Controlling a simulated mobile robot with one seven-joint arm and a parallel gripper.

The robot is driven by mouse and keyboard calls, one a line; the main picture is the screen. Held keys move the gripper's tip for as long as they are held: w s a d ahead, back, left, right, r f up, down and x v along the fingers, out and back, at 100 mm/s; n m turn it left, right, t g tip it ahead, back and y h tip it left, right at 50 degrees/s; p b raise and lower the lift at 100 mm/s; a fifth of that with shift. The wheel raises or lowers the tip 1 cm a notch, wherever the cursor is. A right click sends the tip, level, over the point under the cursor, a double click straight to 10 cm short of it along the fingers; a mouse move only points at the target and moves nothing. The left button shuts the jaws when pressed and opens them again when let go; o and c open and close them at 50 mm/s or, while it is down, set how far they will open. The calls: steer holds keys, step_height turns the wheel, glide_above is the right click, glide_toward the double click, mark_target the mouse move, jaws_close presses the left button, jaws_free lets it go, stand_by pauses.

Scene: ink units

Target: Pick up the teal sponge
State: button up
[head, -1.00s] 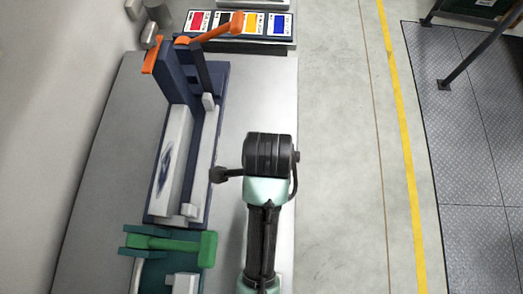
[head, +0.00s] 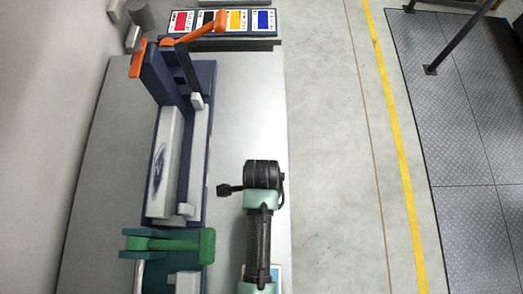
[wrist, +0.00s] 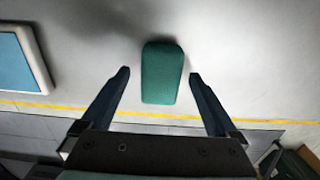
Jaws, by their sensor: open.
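The teal sponge (wrist: 162,73) lies on the grey tabletop in the wrist view, a rounded oblong block with its long side pointing toward my gripper. My gripper (wrist: 158,76) is open, with one dark finger on each side of the sponge and a visible gap on both sides. The near end of the sponge reaches between the fingers in the picture; their height above the table is hard to tell. In the head view my arm (head: 258,225) covers the right part of the table, and I cannot make out the sponge or the fingertips there.
A light blue panel with a pale rim (wrist: 15,62) lies left of the sponge. In the head view, a navy fixture with orange handles (head: 180,130) and a green-handled unit (head: 170,243) stand to the left. A colour-card tray (head: 222,22) sits at the back. The table's right edge is close.

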steer(key=shift+f, duration=0.5)
steer(key=c, duration=1.4)
step_height(320, 180, up, 10)
steer(key=shift+r+b, duration=0.1)
steer(key=shift+b, duration=0.35)
